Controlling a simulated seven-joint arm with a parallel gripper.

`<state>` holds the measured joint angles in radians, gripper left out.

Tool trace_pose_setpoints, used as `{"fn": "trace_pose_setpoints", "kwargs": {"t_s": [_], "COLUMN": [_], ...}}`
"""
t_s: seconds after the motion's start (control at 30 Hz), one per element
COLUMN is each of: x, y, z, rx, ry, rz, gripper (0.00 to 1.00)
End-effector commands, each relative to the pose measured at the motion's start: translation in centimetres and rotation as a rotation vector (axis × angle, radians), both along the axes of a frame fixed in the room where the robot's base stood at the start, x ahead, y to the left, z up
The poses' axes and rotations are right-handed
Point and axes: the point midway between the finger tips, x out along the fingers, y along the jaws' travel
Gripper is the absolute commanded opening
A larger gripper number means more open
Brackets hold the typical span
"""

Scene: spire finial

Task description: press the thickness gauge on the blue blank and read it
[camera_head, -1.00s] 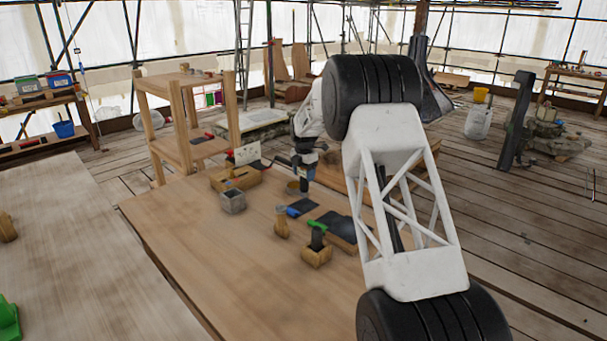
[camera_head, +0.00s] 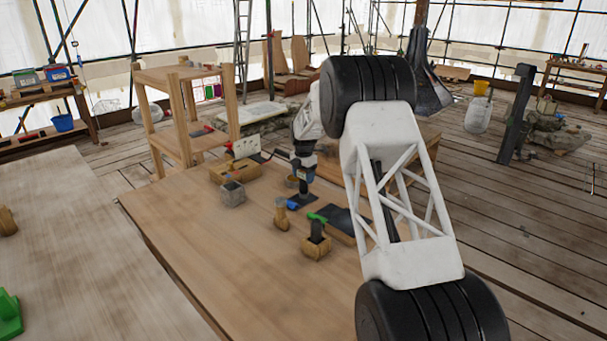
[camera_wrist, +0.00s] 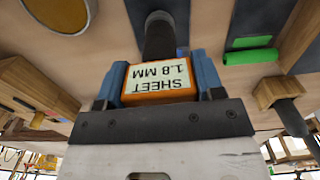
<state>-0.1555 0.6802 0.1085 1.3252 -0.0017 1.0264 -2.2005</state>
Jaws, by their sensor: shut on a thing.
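My gripper (camera_wrist: 160,85) is shut on the thickness gauge (camera_wrist: 158,82), an orange block between two blue-grey fingers. Its white label shows upside down in the wrist view and reads "SHEET 1.8 MM". The gauge's black cylindrical probe (camera_wrist: 159,38) points down at a dark sheet, the blue blank (camera_wrist: 181,14), and appears to be on it. In the head view my gripper (camera_head: 304,178) is over this blank (camera_head: 307,199), whose blue tag (camera_head: 293,206) shows at its near left edge. The probe's contact edge is partly hidden.
A dark blank with a green tag (camera_wrist: 250,56) lies close to the right. A wooden block with a black handle (camera_head: 317,243), a small wooden peg (camera_head: 281,214) and a grey box (camera_head: 232,193) stand nearby. The bench's near left part (camera_head: 220,260) is clear.

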Motion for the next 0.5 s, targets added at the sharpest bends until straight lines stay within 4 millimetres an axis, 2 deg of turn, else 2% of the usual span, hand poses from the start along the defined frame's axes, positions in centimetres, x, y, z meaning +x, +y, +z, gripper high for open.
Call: {"fn": "trace_pose_setpoints", "kwargs": {"t_s": [0.43,0.47,0.5], "x": [0.00,0.01,0.01], "y": [0.00,0.01,0.01], "z": [-0.18,-0.18,-0.17], "rx": [0.000,0.000,0.000], "ry": [0.000,0.000,0.000], "rz": [0.000,0.000,0.000], "gripper": [0.33,0.66,0.72]}}
